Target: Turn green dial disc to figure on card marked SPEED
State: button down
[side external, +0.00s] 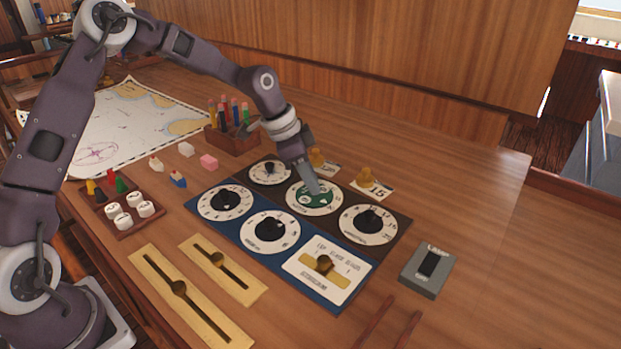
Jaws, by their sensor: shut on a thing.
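The green dial disc (320,201) sits on a white round face in the middle of the back row of the dial panel. My gripper (313,188) points down onto it and is shut on its middle, hiding the grip and part of the disc. The disc's pointer and setting cannot be read. A card (379,190) reading "15" lies behind the panel under a brass weight (366,177). A second card (330,171) with a brass weight (317,157) lies left of it, partly behind my gripper. The SPEED marking is not readable on either.
Several black-knobbed dials (368,221) surround the green one closely. A lever plate (323,270) is at the front right, with brass sliders (190,295) to the left. A pen box (232,137), chart (135,120) and grey switch box (428,269) stand around.

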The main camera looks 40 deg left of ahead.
jog(key=n+y, duration=0.1)
jog(key=n, duration=0.3)
jog(key=shift+s+d+t, duration=0.1)
jog(key=shift+d+t, duration=0.05)
jog(key=shift+t, duration=0.15)
jog(key=shift+d+n+t+y, duration=0.15)
jog(key=shift+n+y, duration=0.3)
jog(key=shift+n, duration=0.45)
jog(key=shift+a+n+t+y, duration=0.15)
jog(key=shift+n+y, duration=0.3)
jog(key=shift+n, duration=0.45)
jog(key=shift+d, duration=0.1)
jog(key=c, duration=1.3)
grip_release()
jog(key=shift+o, duration=0.2)
jog(key=shift+r, duration=0.1)
